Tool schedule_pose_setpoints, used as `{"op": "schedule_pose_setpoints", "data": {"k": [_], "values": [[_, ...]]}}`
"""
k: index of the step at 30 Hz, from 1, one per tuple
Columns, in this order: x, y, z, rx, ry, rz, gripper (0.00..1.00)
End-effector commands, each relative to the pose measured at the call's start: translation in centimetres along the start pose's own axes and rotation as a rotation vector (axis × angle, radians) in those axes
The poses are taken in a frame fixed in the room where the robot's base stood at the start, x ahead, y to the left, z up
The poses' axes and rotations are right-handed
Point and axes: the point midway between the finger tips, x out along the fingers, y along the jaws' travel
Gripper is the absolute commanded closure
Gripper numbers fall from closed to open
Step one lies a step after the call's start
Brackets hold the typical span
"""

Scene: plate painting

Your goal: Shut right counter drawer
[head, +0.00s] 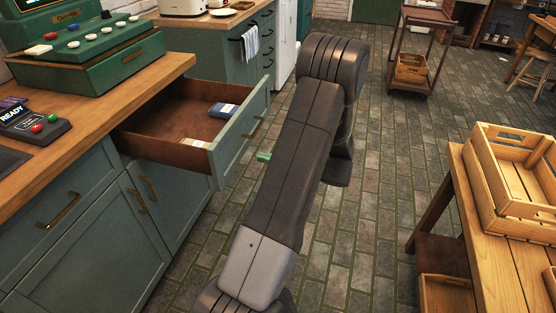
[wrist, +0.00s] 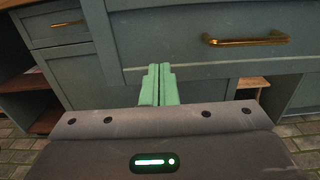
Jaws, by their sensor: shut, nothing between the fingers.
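The right counter drawer (head: 232,135) is pulled out from the counter in the head view. Its grey-green front has a brass handle, and a dark blue box (head: 222,111) and a pale flat item (head: 196,142) lie inside. In the wrist view the drawer front (wrist: 215,60) fills the upper part, with its brass handle (wrist: 245,40) at upper right. My gripper (wrist: 158,72) is shut and empty, its green fingers pointing at the drawer front, left of and below the handle. I cannot tell whether the fingertips touch it. In the head view my arm hides most of the gripper; a green fingertip (head: 263,157) shows.
A green cash register (head: 90,55) and a card reader with a READY screen (head: 35,120) stand on the wooden counter. A wooden table with crates (head: 515,180) is at right. A small cart (head: 418,50) stands farther back. The tiled floor between is clear.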

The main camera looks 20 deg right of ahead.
Motion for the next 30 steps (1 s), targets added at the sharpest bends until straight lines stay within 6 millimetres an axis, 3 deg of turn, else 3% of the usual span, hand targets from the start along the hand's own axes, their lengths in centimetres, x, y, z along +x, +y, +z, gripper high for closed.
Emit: {"op": "schedule_pose_setpoints", "data": {"k": [6,12,30], "values": [[4.5,0.1,0.0,-0.001,0.001,0.004,1.0],[6.9,0.1,0.0,-0.001,0.001,0.002,1.0],[7.9,0.0,0.0,-0.001,0.002,0.001,1.0]]}}
